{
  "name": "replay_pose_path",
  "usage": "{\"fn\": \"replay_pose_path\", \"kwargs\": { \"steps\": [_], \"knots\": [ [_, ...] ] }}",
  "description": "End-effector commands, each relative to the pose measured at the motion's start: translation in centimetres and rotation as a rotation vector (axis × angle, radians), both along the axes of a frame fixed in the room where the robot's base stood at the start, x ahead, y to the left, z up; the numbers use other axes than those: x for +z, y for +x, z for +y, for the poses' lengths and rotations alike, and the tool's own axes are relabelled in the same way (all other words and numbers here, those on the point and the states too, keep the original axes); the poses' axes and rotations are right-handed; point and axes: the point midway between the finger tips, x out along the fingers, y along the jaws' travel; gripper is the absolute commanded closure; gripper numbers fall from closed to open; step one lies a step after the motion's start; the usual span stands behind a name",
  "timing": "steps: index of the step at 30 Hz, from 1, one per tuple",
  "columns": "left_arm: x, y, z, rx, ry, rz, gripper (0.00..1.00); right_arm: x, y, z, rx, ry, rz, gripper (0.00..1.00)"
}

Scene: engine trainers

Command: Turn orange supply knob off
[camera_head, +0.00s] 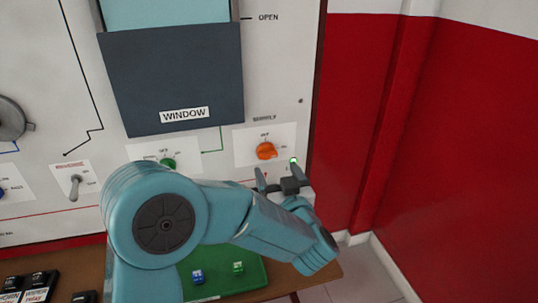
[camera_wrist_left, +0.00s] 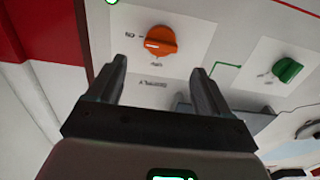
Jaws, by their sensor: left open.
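The orange supply knob (camera_head: 266,150) sits on a white plate on the upright panel, with lettering above it. In the left wrist view, which is turned over, the orange knob (camera_wrist_left: 160,42) has a white mark on its left part, on the side of the "ON" label. My left gripper (camera_head: 277,172) is open and empty, just below and slightly right of the knob in the head view. In the left wrist view its fingertips (camera_wrist_left: 160,67) are apart, and the knob shows beyond the gap between them. No contact is visible. My right gripper is not in view.
A lit green lamp (camera_head: 293,160) is right of the knob. A green knob (camera_head: 168,163), a toggle switch (camera_head: 75,186) and a dark "WINDOW" panel (camera_head: 170,80) are to the left or above. A green tray (camera_head: 240,282) with small blocks lies below. A red wall (camera_head: 460,150) stands at right.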

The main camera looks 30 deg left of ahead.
Motion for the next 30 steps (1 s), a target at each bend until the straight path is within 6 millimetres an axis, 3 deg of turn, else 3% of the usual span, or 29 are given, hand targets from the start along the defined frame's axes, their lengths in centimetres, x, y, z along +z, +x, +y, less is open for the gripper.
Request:
{"fn": "replay_pose_path", "kwargs": {
  "steps": [3,9,22,23,27,30],
  "knots": [
    [0.0,1.8,2.3,0.006,0.000,0.000,0.20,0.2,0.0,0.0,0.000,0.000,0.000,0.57],
    [0.0,4.0,4.9,0.003,-0.001,0.001,0.20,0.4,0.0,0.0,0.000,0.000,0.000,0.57],
    [0.0,5.0,5.9,0.000,0.001,0.001,0.20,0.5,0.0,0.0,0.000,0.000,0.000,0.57],
    [0.0,5.0,5.9,0.000,0.001,0.001,0.27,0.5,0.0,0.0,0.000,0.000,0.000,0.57],
    [0.0,5.0,5.9,0.000,0.001,0.001,0.72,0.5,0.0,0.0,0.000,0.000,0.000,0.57],
    [0.0,5.0,5.9,0.000,0.000,0.000,0.76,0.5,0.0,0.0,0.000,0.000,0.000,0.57]
  ]
}}
